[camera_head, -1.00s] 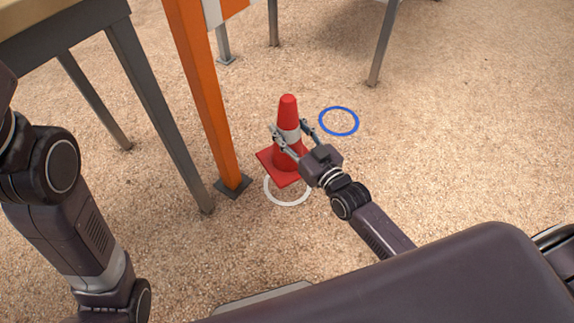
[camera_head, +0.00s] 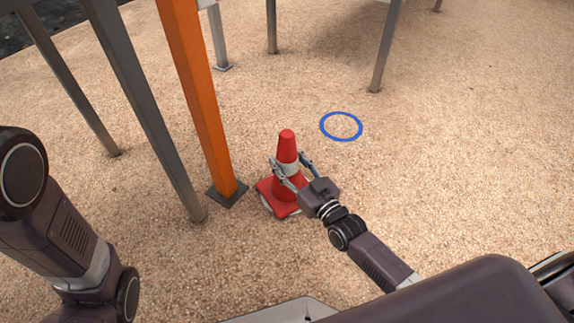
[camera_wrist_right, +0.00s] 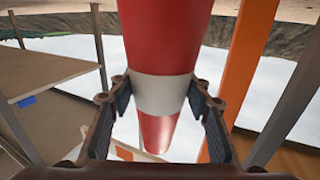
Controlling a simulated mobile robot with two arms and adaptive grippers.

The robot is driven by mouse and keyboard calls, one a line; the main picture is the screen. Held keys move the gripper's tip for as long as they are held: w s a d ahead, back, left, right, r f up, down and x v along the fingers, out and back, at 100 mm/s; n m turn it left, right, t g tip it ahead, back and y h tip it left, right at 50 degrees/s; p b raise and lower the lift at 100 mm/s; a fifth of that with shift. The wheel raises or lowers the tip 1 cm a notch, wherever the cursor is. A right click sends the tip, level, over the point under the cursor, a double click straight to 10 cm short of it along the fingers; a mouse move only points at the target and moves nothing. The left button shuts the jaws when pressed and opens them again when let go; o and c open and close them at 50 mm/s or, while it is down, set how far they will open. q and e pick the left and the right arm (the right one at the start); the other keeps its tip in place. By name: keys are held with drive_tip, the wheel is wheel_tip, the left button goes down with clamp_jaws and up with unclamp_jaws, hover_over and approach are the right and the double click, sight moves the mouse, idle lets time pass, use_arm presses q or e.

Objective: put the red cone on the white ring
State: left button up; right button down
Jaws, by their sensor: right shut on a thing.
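The red cone (camera_head: 287,146) with a white band and square red base stands upright in the head view. My right gripper (camera_head: 295,172) is shut on the cone around its white band. In the right wrist view the two fingers press on both sides of the white band (camera_wrist_right: 162,94) of the cone. The white ring (camera_head: 266,208) is mostly hidden under the cone's base; only a sliver shows at the base's lower left edge. Whether the base touches the ground is unclear. My left arm shows at the left, but its gripper is not in view.
An orange post (camera_head: 199,100) on a dark foot plate (camera_head: 227,194) stands close left of the cone. A grey leg (camera_head: 150,110) is farther left. A blue ring (camera_head: 341,126) lies behind and right of the cone. The gravel to the right is clear.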

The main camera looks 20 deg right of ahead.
drive_tip(key=shift+r, duration=0.1)
drive_tip(key=c, duration=1)
unclamp_jaws()
drive_tip(key=shift+f, duration=0.2)
drive_tip(key=shift+c, duration=0.2)
